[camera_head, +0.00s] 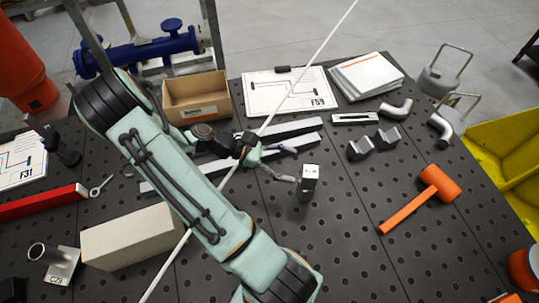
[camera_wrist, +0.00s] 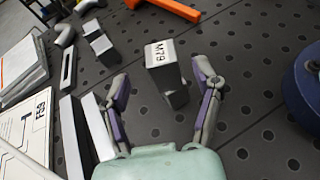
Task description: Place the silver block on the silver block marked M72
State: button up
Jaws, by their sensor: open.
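A small upright silver block (camera_head: 308,184) with a white label on top stands on the dark perforated table, just right of my gripper (camera_head: 290,164). In the wrist view this labelled block (camera_wrist: 165,70) lies ahead between the fingertips; its marking looks like M79, though the print is small and turned. My gripper (camera_wrist: 162,78) is open and empty, a finger toward each side of the block, with no clear contact. A notched silver block (camera_head: 372,145) sits farther right and also shows in the wrist view (camera_wrist: 97,38). I cannot make out M72 on any block.
An orange mallet (camera_head: 422,198) lies at right. Elbow pipes (camera_head: 396,108), a flat silver piece (camera_head: 355,118) and papers (camera_head: 367,75) lie toward the back. Long silver bars (camera_head: 290,131) lie behind my gripper. A cardboard box (camera_head: 196,98) and beige block (camera_head: 130,238) stand left.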

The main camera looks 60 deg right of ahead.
jog(key=w+a+r+m+t+y, duration=0.1)
jog(key=w+a+r+t+y, duration=0.1)
jog(key=w+a+r+t, duration=0.35)
jog(key=w+a+r+m+t+y, duration=0.1)
jog(key=w+a+r+t+y, duration=0.15)
jog(key=a, duration=0.55)
jog(key=s+a+r+t+y, duration=0.1)
jog(key=s+a+r+t, duration=0.1)
jog(key=a, duration=0.4)
jog(key=s+a+r+m+t, duration=0.1)
jog(key=s+a+r+t, duration=0.1)
jog(key=a, duration=0.4)
jog(key=shift+s+a+y, duration=0.15)
jog(key=shift+s+y, duration=0.2)
jog(key=shift+s, duration=0.3)
